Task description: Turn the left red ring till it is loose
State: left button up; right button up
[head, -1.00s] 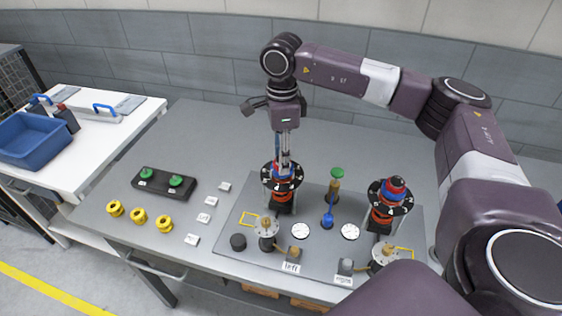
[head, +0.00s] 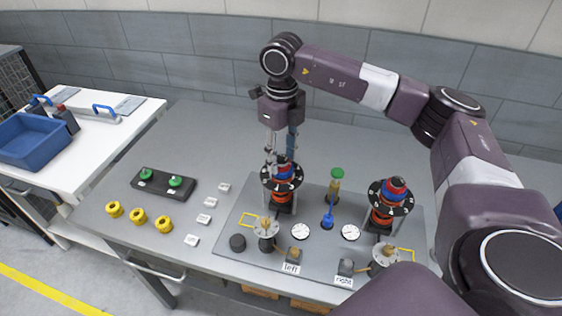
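The left stack stands on the plate with a red ring (head: 283,159) at its top, blue below it, and a black disc with white marks (head: 283,178). An orange-red band (head: 281,197) shows under the disc. My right gripper (head: 280,158) points down over this stack. Its two fingers look spread apart, one at the left of the red ring and one behind it; I cannot tell whether they touch it. The right stack has a similar red top (head: 397,185) and stands free. Signs reading left (head: 291,268) and right (head: 343,281) are at the plate's front. My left gripper is out of view.
A green-topped post (head: 336,185) and a blue-ended tool (head: 328,216) stand between the stacks. Gauges (head: 300,231) lie in front. The back of the table is clear.

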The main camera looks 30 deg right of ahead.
jog(key=m, duration=1.1)
jog(key=shift+m+p, duration=0.3)
jog(key=shift+m, duration=0.1)
jog(key=shift+c, duration=0.7)
